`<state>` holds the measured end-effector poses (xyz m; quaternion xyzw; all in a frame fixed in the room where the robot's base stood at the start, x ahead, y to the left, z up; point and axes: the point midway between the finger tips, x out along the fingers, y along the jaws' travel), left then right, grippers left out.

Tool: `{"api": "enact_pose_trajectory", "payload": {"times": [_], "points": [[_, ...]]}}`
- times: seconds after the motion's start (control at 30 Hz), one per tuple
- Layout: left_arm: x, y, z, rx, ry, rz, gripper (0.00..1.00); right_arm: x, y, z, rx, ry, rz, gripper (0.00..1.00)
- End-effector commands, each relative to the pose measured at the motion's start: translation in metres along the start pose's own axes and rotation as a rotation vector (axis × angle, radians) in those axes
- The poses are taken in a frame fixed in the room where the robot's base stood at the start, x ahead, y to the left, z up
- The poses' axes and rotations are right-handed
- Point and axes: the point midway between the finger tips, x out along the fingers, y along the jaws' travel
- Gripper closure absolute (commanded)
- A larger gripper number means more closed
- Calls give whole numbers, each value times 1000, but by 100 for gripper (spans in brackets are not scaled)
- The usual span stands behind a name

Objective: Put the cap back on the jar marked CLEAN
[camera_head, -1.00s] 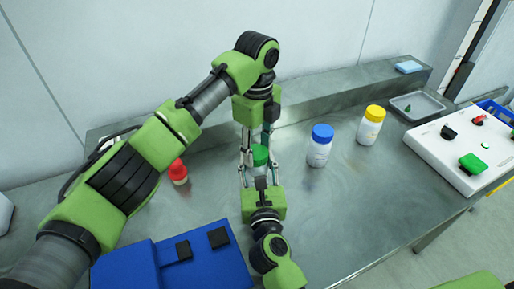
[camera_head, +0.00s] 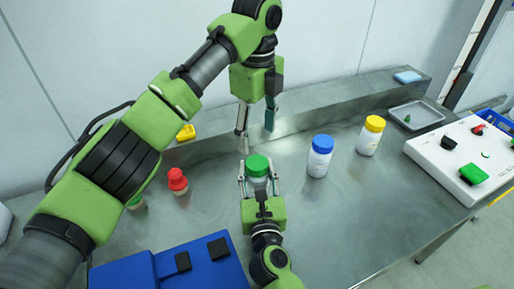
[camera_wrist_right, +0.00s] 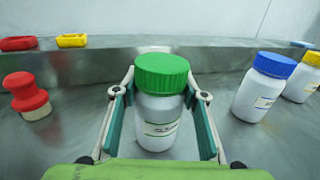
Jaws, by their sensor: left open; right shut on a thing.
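A white jar (camera_wrist_right: 158,127) with a green cap (camera_wrist_right: 162,72) stands between the fingers of my right gripper (camera_wrist_right: 160,95). The cap sits level on the jar's top in the right wrist view. The cap (camera_head: 257,165) also shows in the head view, with my right gripper (camera_head: 259,182) shut around the jar below it. The jar's label is too small to read. My left gripper (camera_head: 256,130) is open and empty above and behind the cap, apart from it.
A blue-capped jar (camera_head: 320,157) and a yellow-capped jar (camera_head: 370,136) stand to the right. A red-topped piece (camera_head: 177,182) is left. A grey tray (camera_head: 432,108) and a white control box (camera_head: 440,165) are at the right. A blue block (camera_head: 215,270) is at the front left.

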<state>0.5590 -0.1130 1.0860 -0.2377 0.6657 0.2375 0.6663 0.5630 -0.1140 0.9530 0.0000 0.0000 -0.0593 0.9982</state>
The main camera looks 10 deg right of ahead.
Motion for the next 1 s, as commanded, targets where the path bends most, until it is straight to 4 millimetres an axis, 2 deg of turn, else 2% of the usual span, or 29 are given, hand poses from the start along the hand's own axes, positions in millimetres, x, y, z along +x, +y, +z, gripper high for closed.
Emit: {"api": "enact_pose_trajectory", "payload": {"times": [0.1,0.2,0.53,0.57,0.63,1.0], "points": [[-18,0,1,-1,-3,-1,41,0,0,0,0,-1,0,100],[-27,0,1,0,-2,0,41,0,0,0,0,-1,0,100],[-30,0,0,0,0,1,41,0,0,0,0,-1,0,100],[-30,0,0,0,0,1,41,0,0,0,0,-1,0,58],[-30,0,0,0,0,0,41,0,0,0,0,-1,0,41],[-30,0,0,0,0,0,41,-2,0,0,0,0,0,41]]}}
